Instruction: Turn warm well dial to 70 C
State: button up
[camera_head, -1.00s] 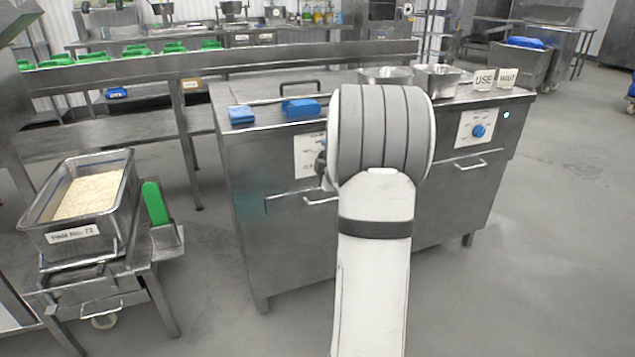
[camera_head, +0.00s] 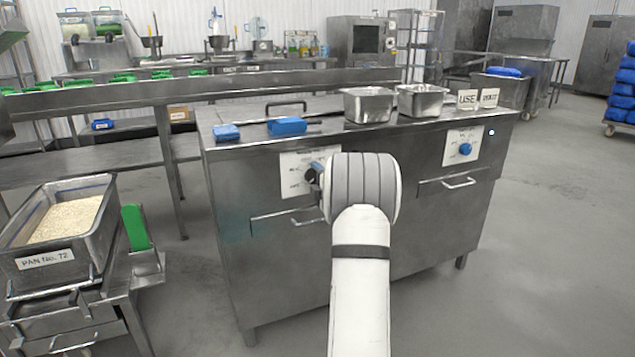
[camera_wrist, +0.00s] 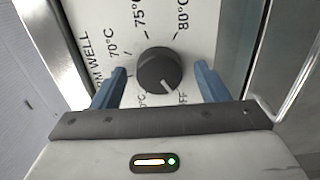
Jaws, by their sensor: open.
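The warm well dial (camera_wrist: 158,70) is a round black knob on a white label panel (camera_wrist: 205,35). In the wrist view its white pointer line aims down and right, toward the partly hidden OFF mark. Marks for 70, 75 and 80 °C run around the upper side. My gripper (camera_wrist: 160,73) is open, its two blue fingers left and right of the knob with gaps on both sides.
A metal drawer-like edge (camera_wrist: 290,60) runs close to the right finger in the wrist view. A blue dial (camera_head: 465,149) sits on the counter's right panel. Metal pans (camera_head: 368,104) and blue items (camera_head: 287,125) stand on top. A rice pan (camera_head: 45,262) is left.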

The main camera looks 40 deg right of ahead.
jog(key=c, duration=0.9)
jog(key=shift+d, duration=0.15)
jog(key=shift+c, duration=0.4)
